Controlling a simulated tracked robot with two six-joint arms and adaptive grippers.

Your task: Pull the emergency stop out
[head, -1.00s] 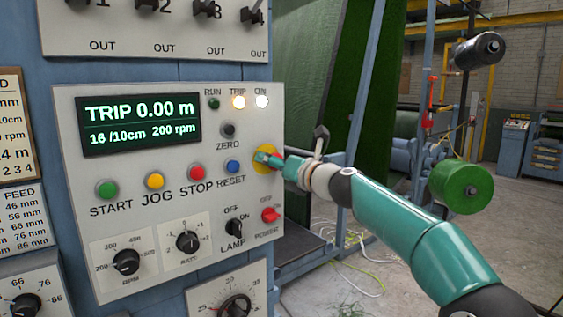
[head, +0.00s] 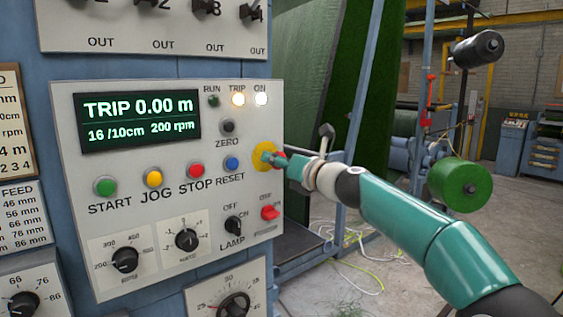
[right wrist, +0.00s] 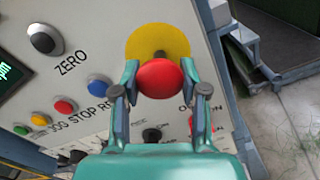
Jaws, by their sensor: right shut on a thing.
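The emergency stop is a red mushroom head (right wrist: 165,78) on a dark stem in front of a round yellow plate (right wrist: 158,38). In the right wrist view a short length of stem shows between head and plate. In the head view the yellow plate (head: 263,155) is at the right edge of the control panel, and the red head is mostly covered. My right gripper (head: 273,157) is at it. In the right wrist view its two fingers (right wrist: 162,88) are on either side of the red head, shut on it. My left gripper is not in view.
The grey control panel (head: 70,235) has a display (head: 137,121) reading TRIP 0.00 m. The TRIP lamp (head: 238,99) and ON lamp (head: 261,99) are lit; the RUN lamp (head: 213,101) is dark. A red switch (head: 270,212) sits just below the stop. Open floor lies to the right.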

